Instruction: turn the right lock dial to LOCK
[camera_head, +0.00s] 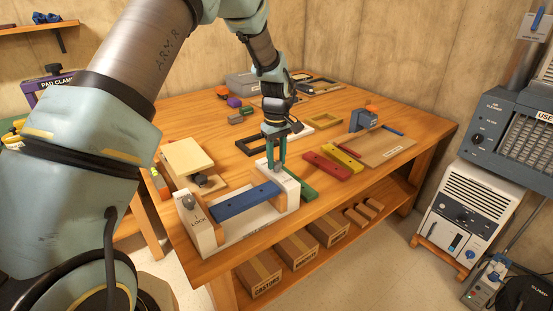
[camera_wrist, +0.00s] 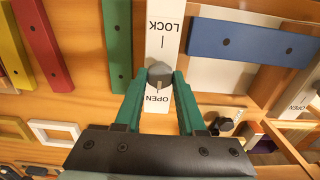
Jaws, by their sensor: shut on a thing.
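The right lock dial (camera_wrist: 160,75) is a grey knob on a white end plate (camera_wrist: 164,38) printed LOCK at one end and OPEN at the other. In the wrist view it sits between the two green fingertips of my gripper (camera_wrist: 160,78), near the OPEN print. My gripper is shut on the dial from above. Exactly where the dial points is hard to tell. In the head view my gripper (camera_head: 277,163) reaches down to the right end of the white fixture (camera_head: 245,228). A blue bar (camera_head: 245,200) lies across that fixture, and the left dial (camera_head: 187,201) stands at its other end.
Green (camera_head: 302,184), red (camera_head: 327,166) and yellow (camera_head: 343,157) bars lie to the right of the fixture. A cream pad block (camera_head: 187,159) stands behind it. Cardboard boxes (camera_head: 294,250) sit on the shelf below the wooden bench (camera_head: 425,140).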

